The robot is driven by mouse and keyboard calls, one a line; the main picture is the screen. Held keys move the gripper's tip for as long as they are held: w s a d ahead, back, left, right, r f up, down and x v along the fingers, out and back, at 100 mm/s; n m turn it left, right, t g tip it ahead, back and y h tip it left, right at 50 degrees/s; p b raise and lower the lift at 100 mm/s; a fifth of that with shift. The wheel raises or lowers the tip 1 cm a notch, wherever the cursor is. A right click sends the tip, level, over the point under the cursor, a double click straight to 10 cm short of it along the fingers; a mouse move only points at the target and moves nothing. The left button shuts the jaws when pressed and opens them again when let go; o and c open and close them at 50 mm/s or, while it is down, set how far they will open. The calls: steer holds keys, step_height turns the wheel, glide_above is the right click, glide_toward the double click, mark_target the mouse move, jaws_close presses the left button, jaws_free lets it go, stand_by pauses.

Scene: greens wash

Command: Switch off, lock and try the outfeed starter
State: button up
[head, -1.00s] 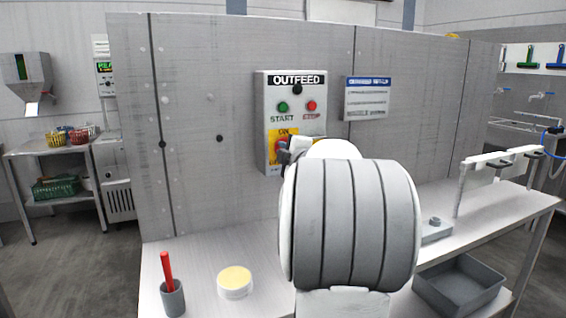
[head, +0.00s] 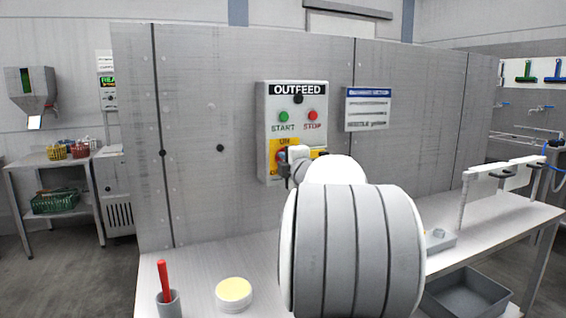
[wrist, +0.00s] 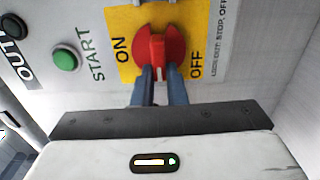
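The grey outfeed starter box (head: 270,120) is on the upright panel, with a green START button (head: 284,116) and a red STOP button (head: 312,115). Its red rotary switch (wrist: 174,48) sits on a yellow plate marked ON and OFF. In the wrist view the switch's raised handle stands across, between the two words. My gripper (wrist: 161,85) has one finger on each side of the handle's near end and looks shut on it, with little or no gap. In the head view my arm hides much of the switch. I see no lock.
A sign (head: 368,108) hangs right of the box. On the bench below are a grey cup (head: 169,304) with a red stick, a round yellow-topped tub (head: 233,293) and a small grey tray (head: 440,240). A grey bin (head: 465,297) is lower right.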

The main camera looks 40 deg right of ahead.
steer(key=o, duration=0.4)
steer(key=shift+o, duration=0.2)
steer(key=v, duration=0.7)
steer(key=shift+s, duration=0.35)
steer(key=shift+a, duration=0.1)
